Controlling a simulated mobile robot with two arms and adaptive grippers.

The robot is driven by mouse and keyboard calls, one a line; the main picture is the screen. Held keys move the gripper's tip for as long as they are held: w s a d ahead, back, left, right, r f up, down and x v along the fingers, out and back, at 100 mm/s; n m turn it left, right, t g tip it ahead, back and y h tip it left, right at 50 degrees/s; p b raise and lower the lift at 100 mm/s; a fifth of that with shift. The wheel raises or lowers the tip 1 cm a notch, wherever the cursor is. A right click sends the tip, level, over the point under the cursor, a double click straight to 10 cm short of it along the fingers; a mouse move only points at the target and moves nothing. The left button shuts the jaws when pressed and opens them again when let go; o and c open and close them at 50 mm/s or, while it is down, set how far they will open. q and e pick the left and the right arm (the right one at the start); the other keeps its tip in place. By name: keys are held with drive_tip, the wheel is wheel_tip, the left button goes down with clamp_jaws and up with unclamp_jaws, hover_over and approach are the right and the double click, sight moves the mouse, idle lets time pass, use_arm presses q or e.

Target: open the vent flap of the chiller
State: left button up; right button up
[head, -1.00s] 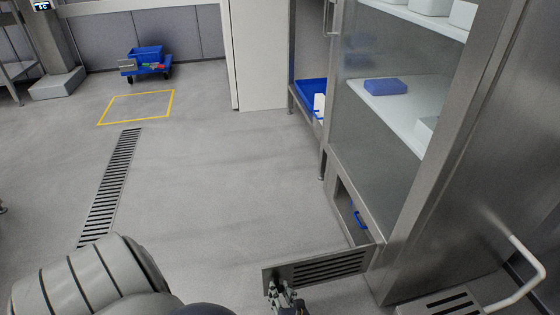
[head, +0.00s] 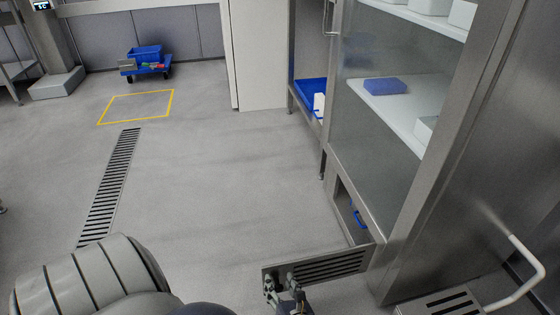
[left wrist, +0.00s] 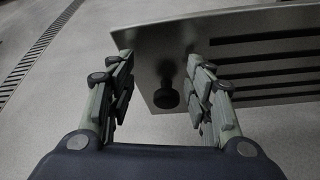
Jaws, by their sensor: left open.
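The chiller (head: 400,198) is the tall steel cabinet with a glass door at the right of the head view. Its slotted vent flap (head: 345,264) stands swung out from the low opening at the cabinet's base. In the left wrist view the flap (left wrist: 215,42) is a steel plate with dark slots and a round dark knob (left wrist: 166,96) near its lower corner. My left gripper (head: 284,279) is open at the flap's free end. In the left wrist view its fingers (left wrist: 158,90) stand apart on either side of the knob; contact cannot be told. My right gripper is not in view.
A blue handle-like part (head: 357,217) shows inside the low opening. A slotted steel step (head: 440,304) with a white rail (head: 525,262) is at the lower right. A floor drain (head: 110,185) runs at the left. The middle floor is clear.

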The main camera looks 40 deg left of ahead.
sight(275, 266)
use_arm(q)
drive_tip(key=shift+r, duration=2.85)
